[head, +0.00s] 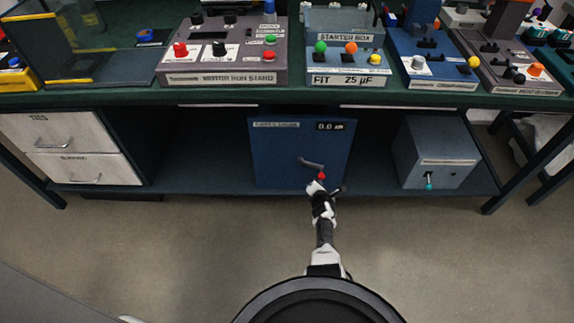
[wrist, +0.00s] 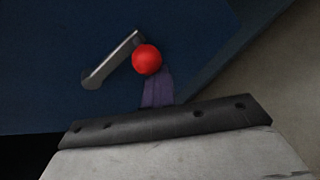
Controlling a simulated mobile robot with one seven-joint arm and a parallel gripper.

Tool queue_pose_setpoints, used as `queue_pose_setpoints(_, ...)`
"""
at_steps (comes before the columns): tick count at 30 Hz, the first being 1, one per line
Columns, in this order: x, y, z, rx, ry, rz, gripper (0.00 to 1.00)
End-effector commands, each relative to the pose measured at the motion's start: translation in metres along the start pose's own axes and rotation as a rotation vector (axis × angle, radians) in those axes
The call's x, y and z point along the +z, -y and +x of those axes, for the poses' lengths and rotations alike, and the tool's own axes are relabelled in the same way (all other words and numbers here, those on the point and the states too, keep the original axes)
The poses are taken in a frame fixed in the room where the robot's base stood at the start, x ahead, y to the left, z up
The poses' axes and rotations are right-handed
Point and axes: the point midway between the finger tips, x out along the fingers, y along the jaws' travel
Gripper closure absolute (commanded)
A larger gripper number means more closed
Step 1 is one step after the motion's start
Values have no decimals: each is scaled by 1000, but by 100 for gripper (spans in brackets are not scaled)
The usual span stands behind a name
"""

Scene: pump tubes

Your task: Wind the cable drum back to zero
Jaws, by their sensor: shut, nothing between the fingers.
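The cable drum (head: 270,155) is a blue box on the shelf under the bench, with a label and a small dark display (head: 330,126) that appears to read 0.0 m. A grey metal crank (head: 311,163) on its front ends in a red knob (head: 322,176). In the wrist view the crank arm (wrist: 110,60) slants down to the left from near the red ball knob (wrist: 146,59). My gripper (head: 320,184) is shut and empty, right at the knob. Its purple fingertips (wrist: 157,88) show just below the knob; whether they touch it I cannot tell.
A grey-blue box (head: 436,155) with a teal-tipped lever stands to the right on the shelf. White drawers (head: 70,150) are at the left. The bench top above holds several control boxes, including the starter box (head: 345,70). The floor (head: 180,250) in front is clear.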

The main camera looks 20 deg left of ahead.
Motion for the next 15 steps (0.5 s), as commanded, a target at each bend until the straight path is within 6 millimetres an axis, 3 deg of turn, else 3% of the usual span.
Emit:
queue_pose_setpoints(3,12,-6,-3,4,4,0,100)
queue_pose_setpoints(15,16,-8,-3,6,6,0,100)
